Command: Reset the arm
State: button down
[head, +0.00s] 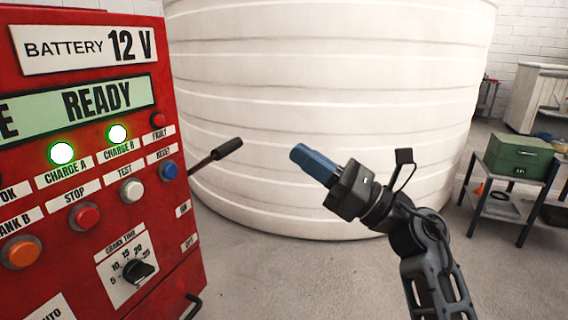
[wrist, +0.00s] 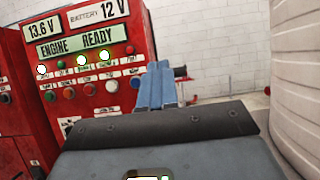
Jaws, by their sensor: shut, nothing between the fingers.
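My gripper (head: 301,153) has blue fingers that are closed together with nothing between them. It hangs in the air to the right of the red control panel (head: 70,240), apart from it, and points left toward it. In the wrist view the blue fingers (wrist: 158,72) stand in front of the right part of the red panel (wrist: 100,75). My dark arm runs from the gripper down to the lower right in the head view.
A black-handled lever (head: 228,148) sticks out from the panel's right side. A large white ribbed tank (head: 320,70) stands behind the gripper. A green toolbox (head: 518,157) sits on a metal table at the right. The concrete floor (head: 320,280) between is clear.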

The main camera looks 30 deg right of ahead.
jog(key=shift+s+d+r, duration=0.2)
jog(key=shift+s+d, duration=0.2)
jog(key=shift+s, duration=0.25)
